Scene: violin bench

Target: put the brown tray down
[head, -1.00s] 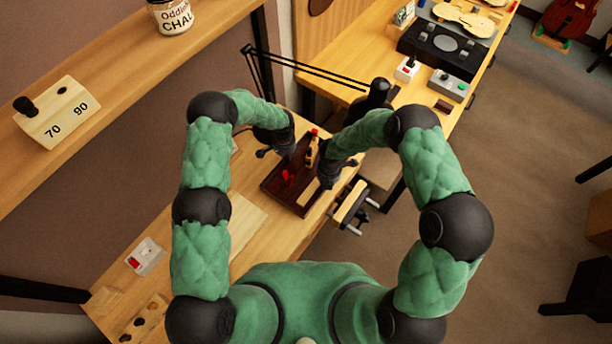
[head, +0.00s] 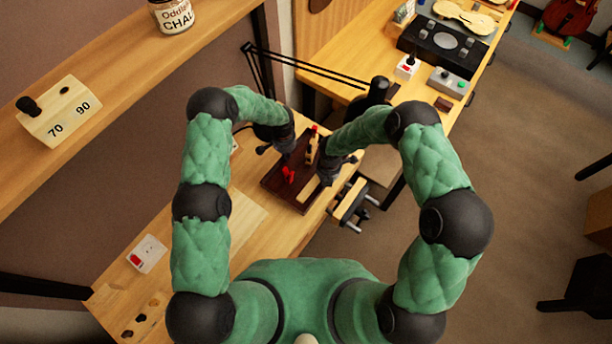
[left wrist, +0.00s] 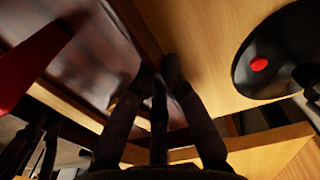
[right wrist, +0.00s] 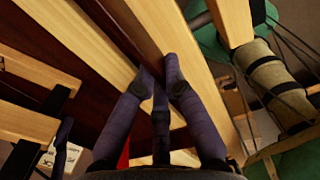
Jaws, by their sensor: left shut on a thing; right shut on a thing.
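The brown tray (head: 271,182) is a dark, shallow, rimmed board at the bench's right end in the head view. On it are a red piece (head: 288,175), a small wooden object (head: 312,152) and a pale wood strip (head: 308,192). My left gripper (head: 285,152) is shut on the tray's far rim; the left wrist view shows this rim (left wrist: 137,32) between the fingers. My right gripper (head: 326,178) is shut on the near-right rim, which shows in the right wrist view (right wrist: 132,32). Whether the tray's underside touches the bench cannot be told.
The wooden bench (head: 250,215) has bare room left of the tray. A clamp-like fixture (head: 350,203) sits at its right edge. A black lamp arm (head: 310,70) spans behind. A round black base with a red button (left wrist: 258,64) stands near the left gripper.

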